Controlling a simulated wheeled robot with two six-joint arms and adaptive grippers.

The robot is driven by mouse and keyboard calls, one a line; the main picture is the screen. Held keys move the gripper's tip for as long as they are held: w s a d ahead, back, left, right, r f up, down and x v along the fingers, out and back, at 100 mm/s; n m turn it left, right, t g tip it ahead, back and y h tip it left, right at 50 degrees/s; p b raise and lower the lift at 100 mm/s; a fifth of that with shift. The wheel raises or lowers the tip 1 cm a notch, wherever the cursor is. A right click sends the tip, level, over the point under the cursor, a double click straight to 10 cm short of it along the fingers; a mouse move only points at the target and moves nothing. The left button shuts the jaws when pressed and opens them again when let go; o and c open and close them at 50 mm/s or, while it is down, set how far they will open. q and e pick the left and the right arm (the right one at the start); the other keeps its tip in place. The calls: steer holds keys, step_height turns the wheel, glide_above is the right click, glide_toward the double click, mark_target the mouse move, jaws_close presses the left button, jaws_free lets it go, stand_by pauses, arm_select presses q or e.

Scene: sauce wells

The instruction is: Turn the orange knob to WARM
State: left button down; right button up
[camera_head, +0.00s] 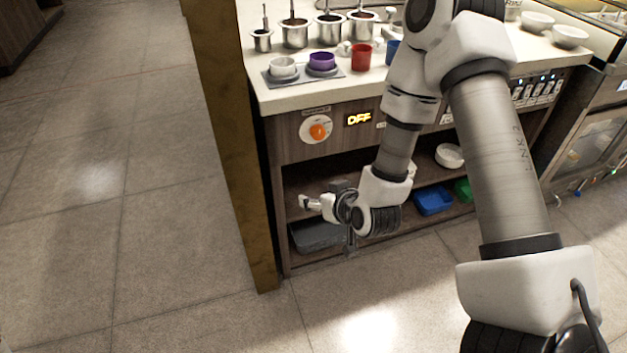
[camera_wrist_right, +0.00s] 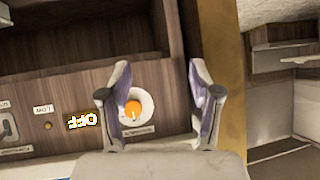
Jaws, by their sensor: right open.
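The orange knob (camera_head: 318,131) sits on a round white dial on the wooden counter front. The lit display (camera_head: 358,118) beside it reads OFF. My right gripper (camera_head: 326,222) is open and empty, below the knob and in front of the shelf opening. In the right wrist view the knob (camera_wrist_right: 133,109) shows between the two fingers of my right gripper (camera_wrist_right: 160,72), close to the left finger. I see no contact with it. The OFF display (camera_wrist_right: 83,120) appears upside down there. The dial's small markings are too small to read. My left gripper is not in view.
The counter above holds several metal sauce pots (camera_head: 295,33), a purple cup (camera_head: 321,61) and a red cup (camera_head: 361,57). The shelf below holds a dark tray (camera_head: 316,236) and a blue container (camera_head: 433,201). A yellowish post (camera_head: 237,130) stands left of the counter.

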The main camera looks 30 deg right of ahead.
steer(key=w+d+r+m+t+h+b, duration=0.1)
steer(key=w+d+t+h+b, duration=0.1)
steer(key=w+d+t+b, duration=0.35)
steer(key=m+t+h+b, duration=0.1)
steer(key=b, duration=0.3)
glide_toward(320, 134)
steer(key=w, duration=0.4)
steer(key=w+d+b, duration=0.1)
steer(key=w, duration=0.1)
steer(key=w+b, duration=0.1)
steer(key=w, duration=0.1)
steer(key=shift+w+d+f, duration=0.25)
steer(key=shift+w+d, duration=0.05)
steer(key=shift+w+r, duration=0.1)
steer(key=shift+w, duration=0.2)
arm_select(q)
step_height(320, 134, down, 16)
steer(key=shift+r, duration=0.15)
arm_select(e)
steer(key=c, duration=1.2)
